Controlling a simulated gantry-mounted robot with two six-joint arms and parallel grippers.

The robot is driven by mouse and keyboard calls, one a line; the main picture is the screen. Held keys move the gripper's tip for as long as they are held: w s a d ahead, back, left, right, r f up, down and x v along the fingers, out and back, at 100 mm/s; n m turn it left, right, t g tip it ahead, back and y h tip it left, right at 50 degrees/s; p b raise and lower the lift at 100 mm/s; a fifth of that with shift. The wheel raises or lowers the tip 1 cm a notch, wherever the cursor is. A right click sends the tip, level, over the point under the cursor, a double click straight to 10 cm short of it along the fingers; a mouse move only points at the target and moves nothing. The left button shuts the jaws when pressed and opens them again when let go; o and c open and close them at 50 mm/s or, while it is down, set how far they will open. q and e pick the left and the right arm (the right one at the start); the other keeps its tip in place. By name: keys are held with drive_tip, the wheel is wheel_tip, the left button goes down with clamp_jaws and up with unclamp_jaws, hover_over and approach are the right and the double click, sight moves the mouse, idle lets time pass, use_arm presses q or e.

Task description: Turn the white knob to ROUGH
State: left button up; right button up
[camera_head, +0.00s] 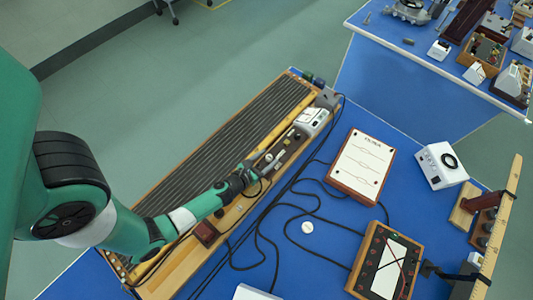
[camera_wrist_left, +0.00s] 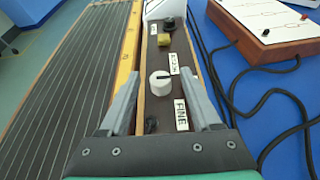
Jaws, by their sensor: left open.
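The white knob (camera_wrist_left: 160,83) sits on a dark narrow panel in the left wrist view. A thin dark mark on its top points to the right. A white label reading FINE (camera_wrist_left: 181,115) lies nearer the gripper, and another label (camera_wrist_left: 174,64), hard to read, lies just beyond the knob on the right. My left gripper (camera_wrist_left: 163,94) is open, with one finger on each side of the panel and the knob between them, seemingly untouched. In the head view my left gripper (camera_head: 252,172) reaches the panel from the left. My right gripper is not in view.
A long ribbed board (camera_head: 215,140) runs along the left. Black cables (camera_wrist_left: 262,100) loop over the blue table on the right, beside a wood-edged white board (camera_head: 361,165).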

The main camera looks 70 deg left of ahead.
use_arm(q)
clamp_jaws()
